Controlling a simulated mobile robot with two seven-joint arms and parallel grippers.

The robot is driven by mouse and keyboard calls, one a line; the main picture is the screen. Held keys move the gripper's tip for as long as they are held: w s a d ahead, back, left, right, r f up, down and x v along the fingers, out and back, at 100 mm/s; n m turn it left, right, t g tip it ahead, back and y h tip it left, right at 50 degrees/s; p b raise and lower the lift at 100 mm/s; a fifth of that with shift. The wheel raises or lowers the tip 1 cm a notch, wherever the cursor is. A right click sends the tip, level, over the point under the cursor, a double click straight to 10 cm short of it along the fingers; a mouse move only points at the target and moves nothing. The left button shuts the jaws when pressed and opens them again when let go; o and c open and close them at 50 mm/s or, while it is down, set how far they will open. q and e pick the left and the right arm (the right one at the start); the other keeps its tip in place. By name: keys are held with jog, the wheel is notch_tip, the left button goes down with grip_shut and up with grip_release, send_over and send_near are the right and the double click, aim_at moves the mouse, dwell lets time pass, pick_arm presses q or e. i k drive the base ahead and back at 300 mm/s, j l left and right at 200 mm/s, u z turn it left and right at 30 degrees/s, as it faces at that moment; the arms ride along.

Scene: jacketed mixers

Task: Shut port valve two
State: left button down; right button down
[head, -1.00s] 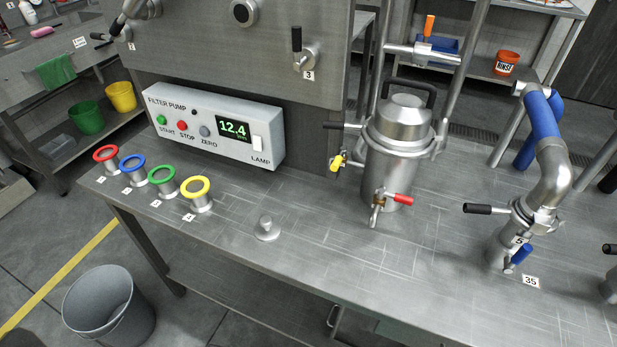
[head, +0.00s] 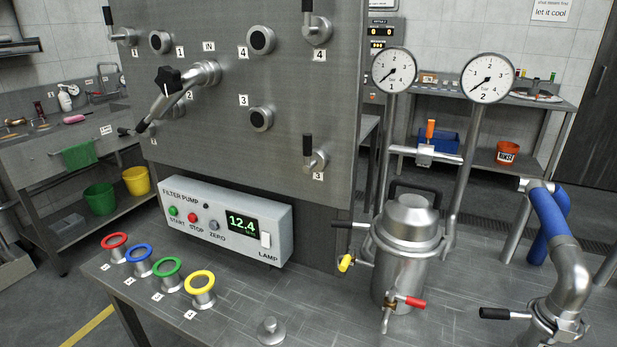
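The upright steel panel (head: 225,140) carries numbered ports and lever valves. At its lower left edge a black lever (head: 125,131) points left, roughly level, beside a small label too small to read surely; this is probably port valve two. A steel swing arm (head: 172,98) with a black star knob and black grip reaches down in front of it and hides part of the valve. The port by label 2 (head: 189,96) is partly behind that arm. Valves one (head: 108,16), three (head: 307,144) and four (head: 308,8) have levers pointing up. Neither gripper is in view.
Below the panel, the filter pump box (head: 225,222) reads 12.4. Colour-ringed steel pieces (head: 168,272) stand along the bench's left edge. A lidded steel vessel (head: 405,245), two gauges (head: 394,69) on posts and a blue-sleeved pipe (head: 550,220) stand to the right.

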aim_at(122, 130)
jog(key=i+j+u, duration=0.25)
jog(key=j, duration=0.15)
jog(key=j+u, duration=0.25)
jog(key=j, duration=0.15)
jog(key=i+j+u, duration=0.25)
jog(key=k+j, duration=0.05)
jog(key=j, duration=0.05)
